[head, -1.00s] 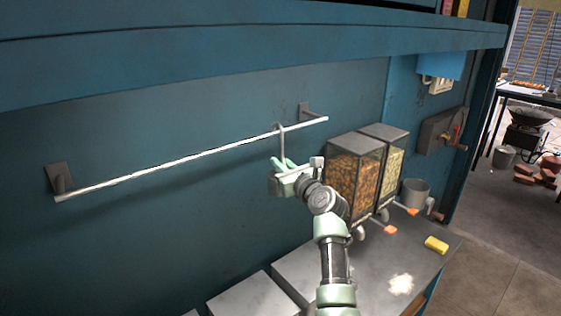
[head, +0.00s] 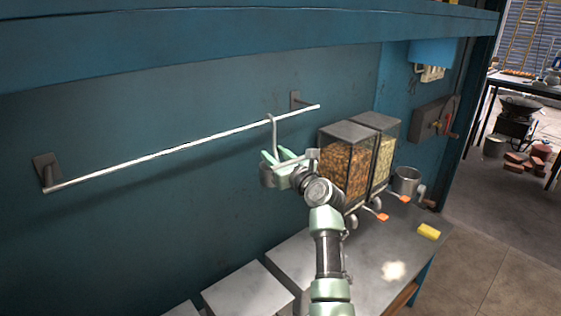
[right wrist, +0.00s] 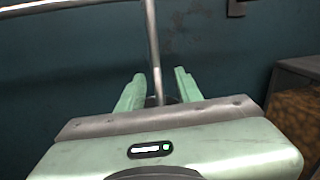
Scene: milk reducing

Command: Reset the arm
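My right gripper (head: 277,156) is in front of the blue wall, just below the right part of a white rail (head: 170,152). A thin grey utensil handle (head: 272,130) hangs by its hooked top from the rail and runs down to the gripper. In the right wrist view, the two green fingers of my right gripper (right wrist: 158,92) stand apart. The handle (right wrist: 153,50) passes down between or just behind them, with gaps on both sides. Its lower end is mostly hidden by the gripper body. My left gripper is not in view.
Two dispensers, one with brown contents (head: 345,165) and one with paler contents (head: 384,155), stand close right of my right arm. A grey metal cup (head: 406,180) and a yellow sponge (head: 429,231) are on the counter (head: 350,275). A blue shelf (head: 230,50) overhangs above.

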